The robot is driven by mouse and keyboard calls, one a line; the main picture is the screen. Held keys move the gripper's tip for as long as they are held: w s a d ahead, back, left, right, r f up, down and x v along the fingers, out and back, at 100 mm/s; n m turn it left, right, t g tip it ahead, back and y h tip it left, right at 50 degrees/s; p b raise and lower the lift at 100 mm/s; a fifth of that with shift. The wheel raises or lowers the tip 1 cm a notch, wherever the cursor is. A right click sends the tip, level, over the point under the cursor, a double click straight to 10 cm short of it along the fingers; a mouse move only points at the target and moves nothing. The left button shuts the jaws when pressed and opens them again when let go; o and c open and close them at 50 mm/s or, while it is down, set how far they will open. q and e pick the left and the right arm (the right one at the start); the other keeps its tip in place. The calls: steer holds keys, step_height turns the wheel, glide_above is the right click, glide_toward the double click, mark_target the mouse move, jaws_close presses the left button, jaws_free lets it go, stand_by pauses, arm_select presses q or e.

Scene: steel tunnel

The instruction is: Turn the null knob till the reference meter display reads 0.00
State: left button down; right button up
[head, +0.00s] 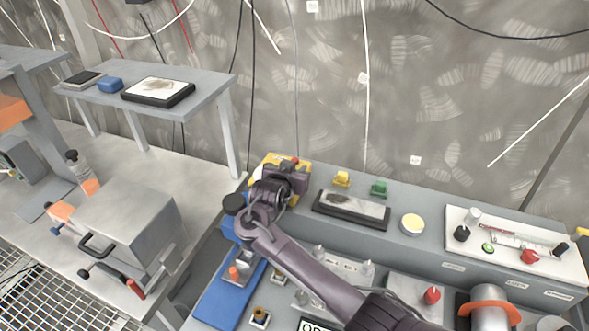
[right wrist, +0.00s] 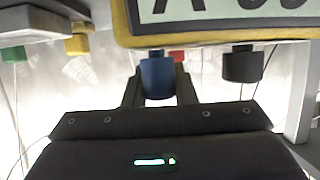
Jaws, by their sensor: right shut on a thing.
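The yellow-framed meter (head: 268,160) stands at the back left end of the grey bench in the head view, mostly behind my right gripper (head: 283,178). In the right wrist view the meter (right wrist: 210,40) fills the top edge. Its pale display (right wrist: 225,8) is cut off, so the reading cannot be made out. A blue knob (right wrist: 157,76) sits below the frame, between the dark fingers of my right gripper, which is shut on it. A black knob (right wrist: 243,66) is to its right, and a bit of red (right wrist: 177,56) shows behind. My left gripper is not in view.
A white panel (head: 465,217) is farther right. A blue mat (head: 215,305) lies at the bench's front left.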

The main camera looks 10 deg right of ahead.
stand_by(0.5)
steer(key=o, duration=0.7)
